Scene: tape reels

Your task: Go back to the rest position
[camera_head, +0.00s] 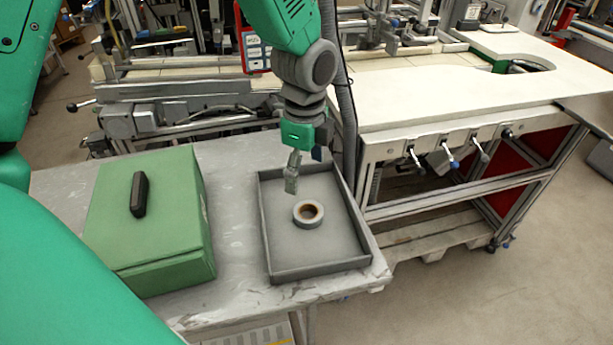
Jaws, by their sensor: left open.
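A grey tape reel (308,224) with a brownish inner ring lies flat in a shallow grey tray (340,247), near its middle. My left gripper (299,178) hangs over the back part of the tray, above and a little behind the reel. It is open, apart from the reel, and nothing shows between its fingers. One finger shows clearly; the other is partly hidden behind it. My right gripper is out of view.
A green box (150,215) with a dark handle on its lid stands left of the tray on the grey table (235,190). A white-topped workbench (450,95) with clamp handles stands at the back right. Conveyor machinery (190,95) runs behind the table.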

